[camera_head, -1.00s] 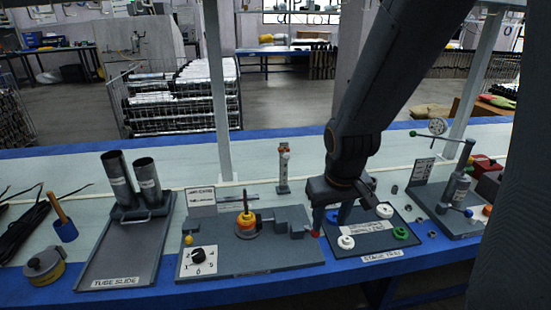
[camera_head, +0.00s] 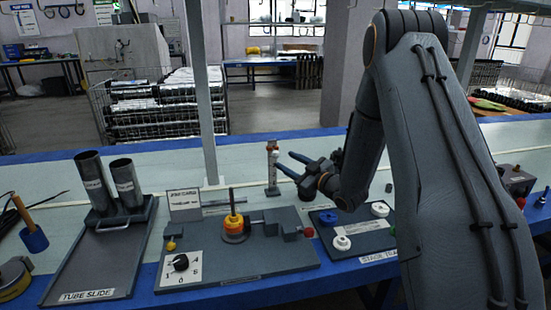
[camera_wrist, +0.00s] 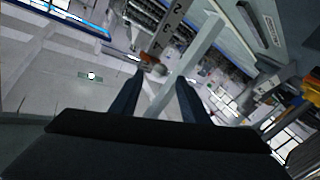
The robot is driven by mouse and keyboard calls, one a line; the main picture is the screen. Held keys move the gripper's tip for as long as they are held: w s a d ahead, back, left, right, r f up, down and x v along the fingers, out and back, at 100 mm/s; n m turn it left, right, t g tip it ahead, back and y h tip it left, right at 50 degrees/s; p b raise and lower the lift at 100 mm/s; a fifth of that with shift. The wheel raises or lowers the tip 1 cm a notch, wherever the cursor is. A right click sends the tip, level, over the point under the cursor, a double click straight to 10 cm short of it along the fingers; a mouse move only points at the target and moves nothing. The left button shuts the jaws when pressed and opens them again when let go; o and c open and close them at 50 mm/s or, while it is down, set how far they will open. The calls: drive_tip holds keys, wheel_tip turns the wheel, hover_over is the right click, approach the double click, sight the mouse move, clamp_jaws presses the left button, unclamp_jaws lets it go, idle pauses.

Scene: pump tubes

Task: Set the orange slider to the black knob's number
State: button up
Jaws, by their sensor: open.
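The black knob (camera_head: 181,262) sits on a white numbered dial plate at the front left of the grey base board. Which number it points to is too small to tell. A slim upright post (camera_head: 272,180) with a reddish-orange and white part near its top stands at the back of the bench. The wrist view shows a numbered grey scale (camera_wrist: 172,28) and the orange slider (camera_wrist: 147,58) on it, beyond my fingertips. My gripper (camera_head: 281,163) is open, its fingers pointing left beside the upper post. It also shows in the wrist view (camera_wrist: 161,78).
An orange ring stack on a peg (camera_head: 234,228) stands on the base board. The tube slide (camera_head: 90,265) with two dark tubes is at left. The stage tray (camera_head: 350,235) with white, blue and green parts lies right, partly behind my arm. A metal frame post (camera_head: 203,110) rises behind.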

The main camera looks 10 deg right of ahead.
sight(278, 156)
drive_tip(key=x, duration=0.7)
drive_tip(key=shift+w+a, duration=0.1)
drive_tip(key=shift+w, duration=0.1)
